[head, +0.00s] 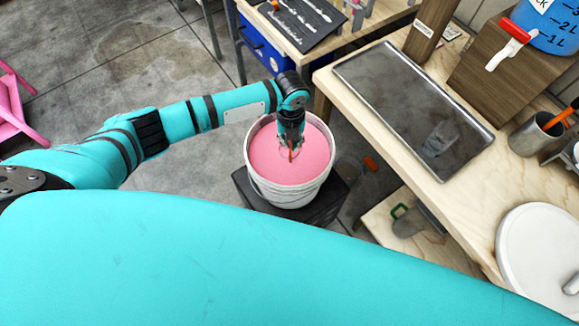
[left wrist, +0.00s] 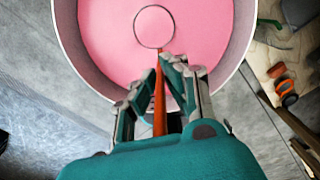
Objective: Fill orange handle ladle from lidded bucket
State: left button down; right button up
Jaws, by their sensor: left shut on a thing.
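The white bucket (head: 285,191) stands open on a dark stand and holds a pink fill (head: 268,160). My left gripper (head: 291,138) points down over the bucket and is shut on the orange handle of the ladle (head: 291,155). In the left wrist view the orange handle (left wrist: 159,100) runs between the fingers (left wrist: 160,85), and the ladle's round rim (left wrist: 154,46) shows as a thin ring against the pink. Pink shows inside the ring; I cannot tell whether the cup is under the surface or how full it is. My right gripper is out of view.
A white round lid (head: 535,245) lies on the wooden bench at the right. The bench also holds a metal tray (head: 400,100), a metal cup (head: 530,136) with an orange-handled tool, and a blue container (head: 545,30) on a wooden stand. Bare floor lies left of the bucket.

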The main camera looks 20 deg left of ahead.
pick_arm(q)
jog(key=shift+r+p, duration=4.85)
jog(key=shift+r, duration=0.5)
